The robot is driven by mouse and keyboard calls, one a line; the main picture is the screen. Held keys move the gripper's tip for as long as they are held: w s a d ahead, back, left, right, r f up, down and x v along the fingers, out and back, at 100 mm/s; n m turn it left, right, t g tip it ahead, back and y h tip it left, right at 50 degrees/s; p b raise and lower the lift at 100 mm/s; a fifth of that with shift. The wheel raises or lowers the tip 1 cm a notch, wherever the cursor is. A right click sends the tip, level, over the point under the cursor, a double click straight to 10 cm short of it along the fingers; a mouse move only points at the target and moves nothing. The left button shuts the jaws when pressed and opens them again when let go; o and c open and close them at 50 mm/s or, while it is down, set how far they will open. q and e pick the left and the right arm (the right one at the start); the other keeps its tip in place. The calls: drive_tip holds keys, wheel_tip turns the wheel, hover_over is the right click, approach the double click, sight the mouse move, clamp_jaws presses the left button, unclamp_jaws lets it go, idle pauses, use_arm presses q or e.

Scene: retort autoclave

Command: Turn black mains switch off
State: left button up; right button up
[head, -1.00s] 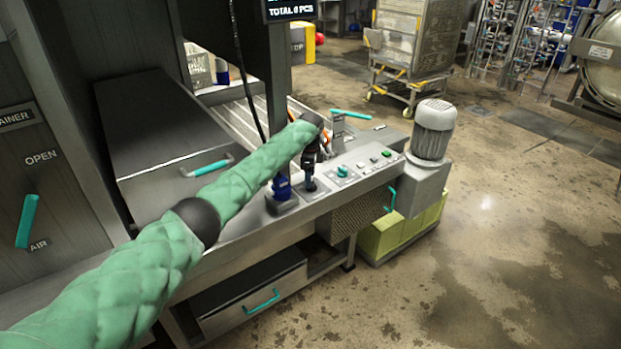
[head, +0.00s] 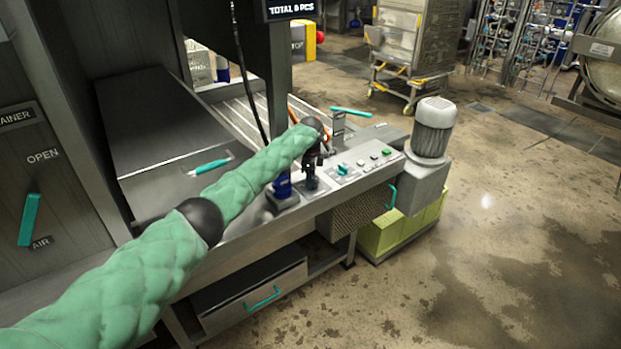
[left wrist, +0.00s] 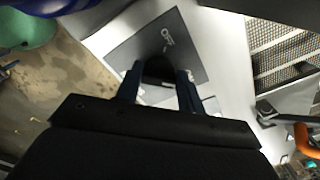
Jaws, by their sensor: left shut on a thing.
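The black mains switch (left wrist: 159,70) is a dark knob on a grey plate (left wrist: 190,38) with a small white mark, in the left wrist view. My left gripper (left wrist: 160,80) has its two blue fingers on either side of the knob and is shut on it. In the head view, my left gripper (head: 312,183) points down at the left end of the control panel (head: 352,180). The switch is mostly hidden there by the fingers. My right gripper is in neither view.
Close left of the gripper stands a blue item (head: 282,188) on the machine edge. To the right are a turquoise knob (head: 343,169), a green button (head: 387,153) and a grey motor (head: 433,128). A turquoise handle (head: 351,112) lies behind. Open floor is at right.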

use_arm(q)
drive_tip(key=shift+n, duration=0.3)
drive_tip(key=n+p, duration=0.1)
drive_tip(key=n, duration=0.1)
drive_tip(key=n+p, duration=0.1)
drive_tip(key=n, duration=0.1)
drive_tip(key=shift+s+r+n+p, duration=0.1)
drive_tip(key=shift+r+n+p, duration=0.1)
drive_tip(key=shift+n+p, duration=0.1)
drive_tip(key=n+p, duration=0.2)
drive_tip(key=n, duration=0.2)
drive_tip(key=n+p, duration=0.2)
drive_tip(key=n, duration=0.3)
drive_tip(key=shift+s+d, duration=0.15)
drive_tip(key=shift+d, duration=0.05)
drive_tip(key=shift+n+p, duration=0.7)
drive_tip(key=shift+n, duration=1.1)
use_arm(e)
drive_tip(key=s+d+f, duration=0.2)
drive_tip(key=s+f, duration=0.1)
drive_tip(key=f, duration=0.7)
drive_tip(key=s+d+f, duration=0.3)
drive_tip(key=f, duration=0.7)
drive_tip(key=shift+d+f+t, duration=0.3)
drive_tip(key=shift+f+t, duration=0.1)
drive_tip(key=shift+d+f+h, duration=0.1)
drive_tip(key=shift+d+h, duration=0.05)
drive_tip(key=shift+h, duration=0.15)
